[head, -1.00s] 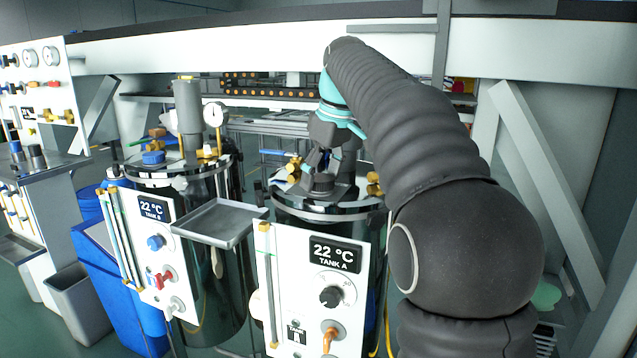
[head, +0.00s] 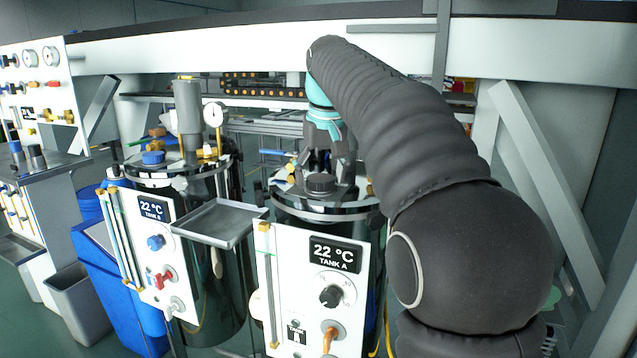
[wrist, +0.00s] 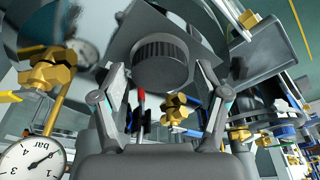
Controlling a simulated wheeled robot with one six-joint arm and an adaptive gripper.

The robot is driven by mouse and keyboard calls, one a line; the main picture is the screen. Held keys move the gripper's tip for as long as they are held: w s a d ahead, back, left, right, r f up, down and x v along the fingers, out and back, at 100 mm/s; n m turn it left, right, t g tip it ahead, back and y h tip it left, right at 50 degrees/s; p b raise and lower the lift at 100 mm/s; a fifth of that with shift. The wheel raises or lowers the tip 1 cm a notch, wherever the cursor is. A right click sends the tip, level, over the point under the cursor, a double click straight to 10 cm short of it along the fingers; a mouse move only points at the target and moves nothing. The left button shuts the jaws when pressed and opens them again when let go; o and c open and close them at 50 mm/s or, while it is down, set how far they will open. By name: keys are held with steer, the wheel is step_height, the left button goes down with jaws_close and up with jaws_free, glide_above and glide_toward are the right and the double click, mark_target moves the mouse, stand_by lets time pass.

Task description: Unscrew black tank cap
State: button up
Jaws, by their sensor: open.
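The black tank cap (head: 320,184) sits upright on the lid of Tank A (head: 335,208). In the wrist view the ridged black cap (wrist: 160,62) shows between the ends of the two fingers, with gaps at its sides. My gripper (head: 326,166) is open and empty, just above and behind the cap in the head view. The open fingers also show in the wrist view (wrist: 162,80). I cannot tell how far the fingertips are from the cap in depth.
Brass fittings stand around the cap on the lid. A grey tray (head: 215,224) sticks out at the left of Tank A. Tank B (head: 205,250) stands further left with a gauge (head: 214,115) on top. A white beam (head: 250,50) runs above.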

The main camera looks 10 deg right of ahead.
steer(key=c, duration=1.1)
steer(key=shift+n+y, duration=0.4)
steer(key=shift+n, duration=1.4)
steer(key=n, duration=0.2)
steer(key=shift+d+n+g+y, duration=0.1)
steer(key=shift+n+g+y, duration=0.2)
steer(key=shift+n, duration=0.4)
steer(key=shift+f+n+g+y, duration=0.1)
steer(key=shift+n+g+y, duration=0.25)
steer(key=shift+n, duration=1.35)
